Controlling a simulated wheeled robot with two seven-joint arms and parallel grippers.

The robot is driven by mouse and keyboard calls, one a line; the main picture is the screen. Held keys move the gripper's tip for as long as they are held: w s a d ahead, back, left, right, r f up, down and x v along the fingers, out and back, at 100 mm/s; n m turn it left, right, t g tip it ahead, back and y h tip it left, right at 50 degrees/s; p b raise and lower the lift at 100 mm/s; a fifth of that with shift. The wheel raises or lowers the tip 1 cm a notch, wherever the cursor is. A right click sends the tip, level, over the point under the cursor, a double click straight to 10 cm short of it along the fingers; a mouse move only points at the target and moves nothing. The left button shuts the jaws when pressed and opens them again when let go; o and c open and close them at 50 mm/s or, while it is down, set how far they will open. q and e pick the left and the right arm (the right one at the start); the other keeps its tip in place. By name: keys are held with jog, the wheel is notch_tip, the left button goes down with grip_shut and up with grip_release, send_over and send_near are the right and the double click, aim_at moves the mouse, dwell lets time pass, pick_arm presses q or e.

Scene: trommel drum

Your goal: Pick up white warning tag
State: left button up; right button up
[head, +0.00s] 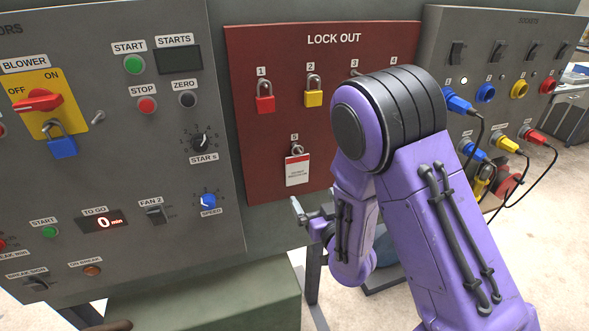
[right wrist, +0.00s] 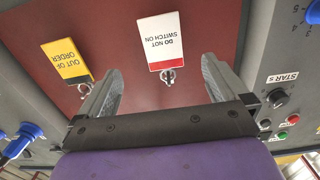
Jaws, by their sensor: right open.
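The white warning tag (head: 298,171) has a red band and hangs by a metal ring from hook 5 on the dark red lock-out board (head: 262,190). In the right wrist view the tag (right wrist: 164,40) appears upside down and reads "DO NOT SWITCH ON". My right gripper (head: 308,212) is just below the tag in the head view, apart from it. In the right wrist view the open fingers (right wrist: 162,68) stand either side of the tag's ring end, with nothing held. The left gripper is not in view.
A yellow "OUT OF ORDER" tag (right wrist: 67,60) hangs beside the white tag in the right wrist view; my arm hides it in the head view. A red padlock (head: 265,100) and a yellow padlock (head: 313,95) hang above. A socket panel (head: 500,85) with cables stands at right.

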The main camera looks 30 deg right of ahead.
aim_at(298, 169)
jog(key=shift+t, duration=0.3)
jog(key=p+x, duration=0.1)
jog(key=x, duration=0.2)
jog(key=r+p+x, duration=0.1)
jog(key=p+x, duration=0.1)
jog(key=x, duration=0.2)
jog(key=p+x, duration=0.1)
jog(key=x, duration=0.2)
jog(key=shift+w+r, duration=0.2)
jog(key=shift+w, duration=0.15)
jog(key=shift+w+d+f, duration=0.1)
jog(key=shift+w+f, duration=0.1)
jog(key=c, duration=1.1)
